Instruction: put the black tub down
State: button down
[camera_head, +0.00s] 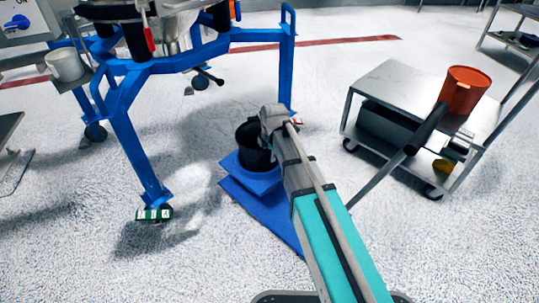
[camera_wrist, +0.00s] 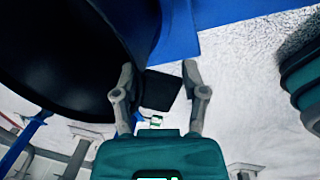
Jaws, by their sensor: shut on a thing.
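The black tub (camera_head: 248,157) appears upright over the blue stand (camera_head: 240,184) in the middle of the head view. I cannot tell whether its base touches the stand. My gripper (camera_head: 268,122) is at the tub's upper right side and hides part of its rim. In the wrist view the tub (camera_wrist: 60,60) fills the upper left, with the blue stand (camera_wrist: 225,32) beyond it. There, my gripper (camera_wrist: 158,80) is shut on the tub, with a dark flat piece between its fingers. Where the fingers touch the tub is not clear.
A blue sifter frame (camera_head: 135,140) stands at the left, with a white container (camera_head: 65,65) beside it. A metal cart (camera_head: 395,85) at the right carries an orange bucket (camera_head: 464,90). White floor is clear between the stand and the frame's front leg.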

jog(key=shift+f, duration=0.1)
jog(key=shift+c, duration=0.7)
grip_release()
jog(key=shift+r, duration=0.25)
notch_tip(320, 180, up, 12)
jog(key=s+p, duration=0.1)
jog(key=p, duration=1.1)
jog(key=shift+s+d+f, duration=0.2)
jog(key=shift+s+d, duration=0.05)
jog(key=shift+d, duration=0.2)
jog(key=shift+s+d, duration=0.1)
jog(key=s+d+m+g, duration=0.1)
jog(key=s+d+m, duration=1.4)
jog(key=m, duration=0.9)
jog(key=d, duration=0.3)
jog(key=shift+d+h, duration=0.3)
jog(key=shift+h, duration=0.1)
